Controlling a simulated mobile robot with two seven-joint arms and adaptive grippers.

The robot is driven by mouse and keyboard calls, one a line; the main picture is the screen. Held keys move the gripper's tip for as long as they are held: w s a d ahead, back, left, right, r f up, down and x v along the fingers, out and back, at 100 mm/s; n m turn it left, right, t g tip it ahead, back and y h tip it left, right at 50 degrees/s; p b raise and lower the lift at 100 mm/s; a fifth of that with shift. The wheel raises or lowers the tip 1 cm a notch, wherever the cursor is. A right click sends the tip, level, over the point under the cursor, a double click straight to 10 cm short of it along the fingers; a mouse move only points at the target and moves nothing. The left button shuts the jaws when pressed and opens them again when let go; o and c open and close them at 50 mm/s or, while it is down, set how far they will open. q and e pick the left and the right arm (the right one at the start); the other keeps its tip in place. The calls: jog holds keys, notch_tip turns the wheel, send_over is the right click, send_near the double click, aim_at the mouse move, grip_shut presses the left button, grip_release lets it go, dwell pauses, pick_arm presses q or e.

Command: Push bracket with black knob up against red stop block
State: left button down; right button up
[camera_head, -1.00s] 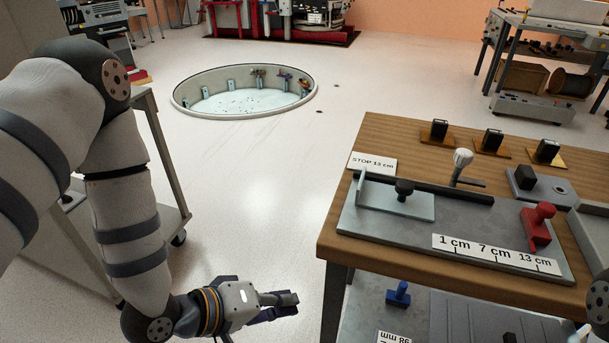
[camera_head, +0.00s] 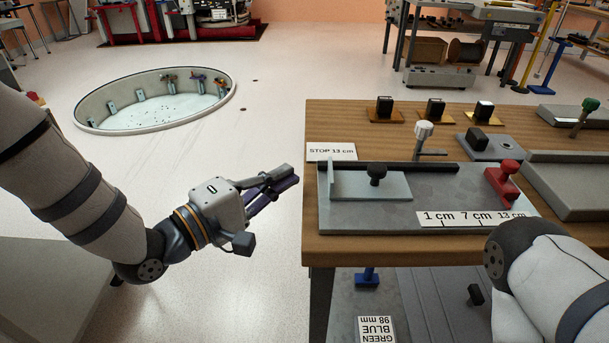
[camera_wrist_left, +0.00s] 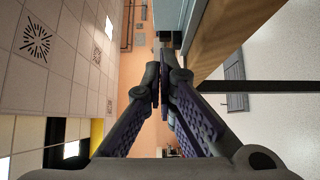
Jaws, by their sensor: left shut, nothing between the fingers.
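The bracket (camera_head: 345,186) is a pale grey plate with an upright left end and a black knob (camera_head: 377,173). It lies at the left of a grey metal plate (camera_head: 435,187) on the wooden bench. The red stop block (camera_head: 502,180) sits at the right of that plate, clearly apart from the bracket. My left gripper (camera_head: 291,177) is shut and empty, just off the bench's left edge, left of the bracket and not touching it. In the left wrist view its fingertips (camera_wrist_left: 157,85) meet. My right arm covers the lower right; its gripper is out of view.
A scale label (camera_head: 470,219) reads 1, 7 and 13 cm; a card (camera_head: 331,152) reads STOP 13 cm. A white-knobbed clamp (camera_head: 424,135) stands behind the plate. Several black blocks line the bench's back.

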aim_at(329, 174)
pick_arm(q)
jog(key=shift+w+d, duration=0.15)
jog(key=shift+d, duration=2)
jog(key=d, duration=0.3)
jog(key=shift+d, duration=0.15)
